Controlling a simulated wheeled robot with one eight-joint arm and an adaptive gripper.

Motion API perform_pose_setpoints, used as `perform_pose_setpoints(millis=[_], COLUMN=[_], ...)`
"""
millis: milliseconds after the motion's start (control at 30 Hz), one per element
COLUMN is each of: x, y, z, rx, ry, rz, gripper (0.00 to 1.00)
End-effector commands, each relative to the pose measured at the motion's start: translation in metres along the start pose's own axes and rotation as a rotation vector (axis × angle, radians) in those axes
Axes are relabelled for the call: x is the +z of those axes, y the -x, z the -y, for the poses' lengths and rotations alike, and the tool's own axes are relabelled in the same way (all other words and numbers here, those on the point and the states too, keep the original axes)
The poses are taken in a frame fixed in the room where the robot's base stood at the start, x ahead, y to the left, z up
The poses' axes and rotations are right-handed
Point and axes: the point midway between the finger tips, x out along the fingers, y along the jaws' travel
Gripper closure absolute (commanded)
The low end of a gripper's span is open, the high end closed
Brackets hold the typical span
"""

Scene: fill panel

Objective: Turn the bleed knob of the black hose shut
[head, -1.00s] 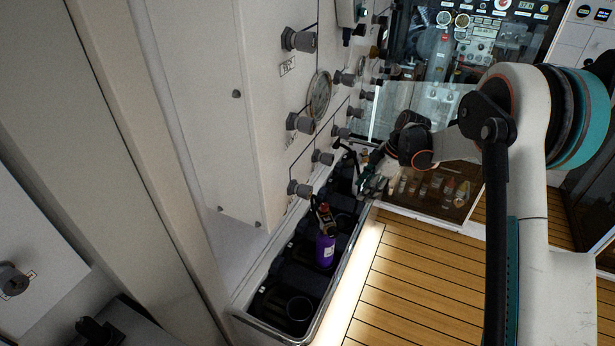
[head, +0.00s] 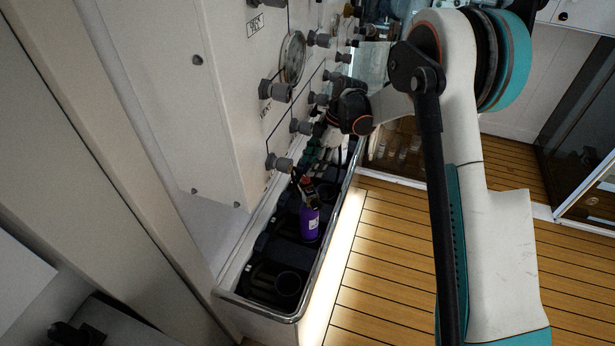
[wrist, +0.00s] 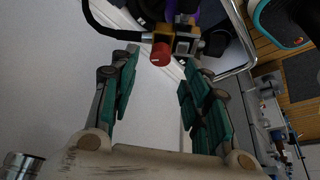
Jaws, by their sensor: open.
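The red bleed knob (wrist: 160,53) shows in the wrist view, on a brass-coloured fitting (wrist: 182,30). A black hose (wrist: 103,27) curves into the fitting from the left. In the head view, the purple bottle (head: 310,222) stands in the tray with a red part at its top (head: 306,182). My gripper (wrist: 160,75) is open, with its two teal-padded fingers apart and nothing between them. The knob lies ahead of the gap, beyond the fingertips and apart from them. In the head view my gripper (head: 314,150) is above and behind the bottle, partly hidden by my wrist.
The white panel (head: 165,95) with grey knobs (head: 275,90) and a round gauge (head: 293,57) rises on the left. The dark tray has a metal rim (head: 335,220) and an empty round holder (head: 289,284).

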Motion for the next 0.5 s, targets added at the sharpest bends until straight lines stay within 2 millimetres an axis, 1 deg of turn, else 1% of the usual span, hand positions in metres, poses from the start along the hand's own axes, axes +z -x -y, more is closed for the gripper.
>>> perform_pose_setpoints(millis=[33, 100, 200, 333, 500], x=[-0.001, 0.000, -0.001, -0.001, -0.001], y=[-0.011, -0.023, -0.036, -0.046, -0.051], z=[0.000, 0.000, 0.000, 0.000, 0.000], rx=[0.000, 0.000, 0.000, 0.000, 0.000], ry=[0.001, 0.001, 0.001, 0.000, -0.001], rz=[0.000, 0.000, 0.000, 0.000, 0.000], gripper=[0.57, 0.57, 0.57, 0.57, 0.57])
